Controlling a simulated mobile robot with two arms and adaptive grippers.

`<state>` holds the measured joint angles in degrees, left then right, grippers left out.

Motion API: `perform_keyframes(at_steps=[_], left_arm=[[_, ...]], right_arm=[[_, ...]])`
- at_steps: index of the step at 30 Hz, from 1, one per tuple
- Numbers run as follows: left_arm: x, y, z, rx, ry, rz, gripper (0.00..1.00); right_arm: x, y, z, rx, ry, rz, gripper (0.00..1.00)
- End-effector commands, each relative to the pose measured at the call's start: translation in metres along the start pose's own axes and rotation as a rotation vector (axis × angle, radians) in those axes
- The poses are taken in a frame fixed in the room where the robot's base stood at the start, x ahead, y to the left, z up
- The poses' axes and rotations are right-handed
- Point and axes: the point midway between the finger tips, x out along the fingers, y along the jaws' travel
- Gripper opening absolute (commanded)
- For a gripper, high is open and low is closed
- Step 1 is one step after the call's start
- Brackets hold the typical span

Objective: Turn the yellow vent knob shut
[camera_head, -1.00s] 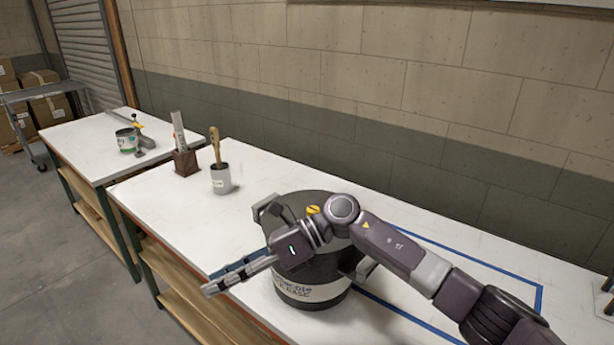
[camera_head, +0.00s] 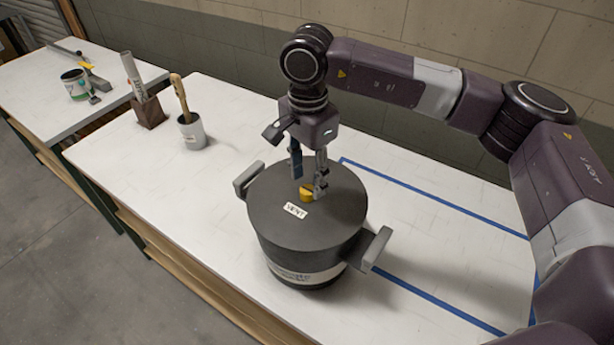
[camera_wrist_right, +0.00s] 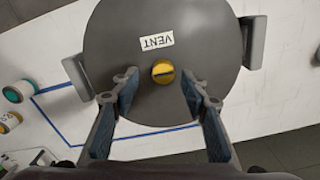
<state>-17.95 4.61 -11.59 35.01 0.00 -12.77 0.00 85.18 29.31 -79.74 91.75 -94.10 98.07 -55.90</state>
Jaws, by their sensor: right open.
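The yellow vent knob (camera_head: 306,193) sits on the lid of the dark grey pot (camera_head: 290,225), beside a white label reading VENT (camera_head: 295,210). My right gripper (camera_head: 308,190) points down over the lid, with its fingers close around the knob's far side in the head view. In the right wrist view the knob (camera_wrist_right: 163,72) shows a dark slot across it. There the open fingers of my right gripper (camera_wrist_right: 165,85) stand to either side of it, with a gap on both sides. I cannot tell their exact height above the lid. My left gripper is not in view.
The pot has side handles (camera_head: 370,249) and stands on a white table (camera_head: 130,185) with a blue tape outline (camera_head: 440,300). A cup with a brush (camera_head: 192,130) and a brown holder (camera_head: 149,110) stand at the left. A can (camera_head: 77,84) is on the farther table.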

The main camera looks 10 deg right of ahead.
Motion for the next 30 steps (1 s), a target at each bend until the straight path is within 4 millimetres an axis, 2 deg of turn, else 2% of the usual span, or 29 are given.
perform_keyframes(at_steps=[1,7,12,16,27,30], left_arm=[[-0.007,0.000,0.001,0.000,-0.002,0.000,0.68],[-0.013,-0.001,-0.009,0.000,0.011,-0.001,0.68],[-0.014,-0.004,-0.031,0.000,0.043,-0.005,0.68],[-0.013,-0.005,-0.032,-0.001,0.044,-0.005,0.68],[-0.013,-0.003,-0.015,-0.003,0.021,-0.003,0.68],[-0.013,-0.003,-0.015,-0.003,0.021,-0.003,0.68]], right_arm=[[0.005,0.001,0.000,0.000,-0.001,0.005,0.41],[0.025,0.000,0.000,0.001,-0.002,0.002,0.41],[0.029,0.000,0.000,0.001,-0.001,0.000,0.41],[0.029,0.000,0.000,0.001,-0.002,0.000,0.41],[0.029,0.000,0.000,0.001,-0.002,-0.001,0.00],[0.029,0.000,0.000,0.003,-0.002,-0.001,0.00]])
